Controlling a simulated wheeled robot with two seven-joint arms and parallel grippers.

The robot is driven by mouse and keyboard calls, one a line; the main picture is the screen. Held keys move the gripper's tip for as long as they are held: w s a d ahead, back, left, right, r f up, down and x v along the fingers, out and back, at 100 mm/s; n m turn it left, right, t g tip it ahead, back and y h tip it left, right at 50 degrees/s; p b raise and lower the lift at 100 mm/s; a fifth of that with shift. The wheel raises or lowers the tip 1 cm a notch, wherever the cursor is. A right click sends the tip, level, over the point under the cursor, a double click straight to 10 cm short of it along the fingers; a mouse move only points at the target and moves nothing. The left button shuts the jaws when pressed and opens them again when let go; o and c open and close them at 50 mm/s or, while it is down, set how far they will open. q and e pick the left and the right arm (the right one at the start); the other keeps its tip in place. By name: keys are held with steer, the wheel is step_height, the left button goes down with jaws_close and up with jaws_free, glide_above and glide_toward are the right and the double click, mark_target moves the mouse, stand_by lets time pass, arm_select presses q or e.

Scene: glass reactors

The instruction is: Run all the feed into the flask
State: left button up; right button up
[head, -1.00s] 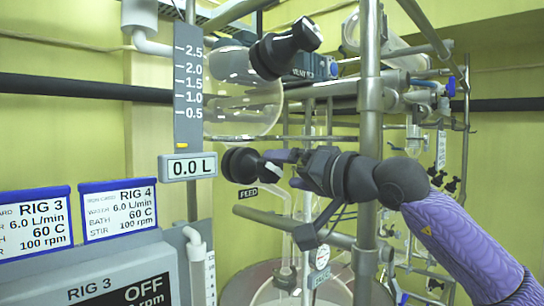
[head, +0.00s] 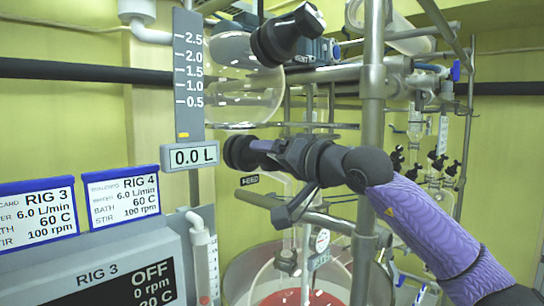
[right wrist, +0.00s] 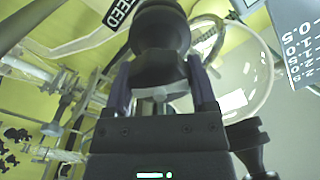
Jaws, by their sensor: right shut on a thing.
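My right gripper (head: 262,151) comes in from the right and is shut on the black feed valve knob (head: 236,152). The right wrist view shows the same knob (right wrist: 160,28) between the fingers. The FEED label (head: 249,181) hangs just below the gripper, and it also shows in the right wrist view (right wrist: 122,12). A round clear glass vessel (head: 240,100) sits above the knob. The level display (head: 189,156) reads 0.0 L. A glass flask (head: 262,280) stands low at the bottom, with red in its lower part, partly cut off by the frame. My left gripper is out of view.
Another black knob (head: 288,36) juts out above my gripper. A metal post (head: 371,110) stands close behind my right arm. The RIG 3 control box (head: 100,275) reads OFF and 0 rpm. More glassware and black valves (head: 440,165) are at the right.

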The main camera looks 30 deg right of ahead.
steer(key=shift+m, duration=0.4)
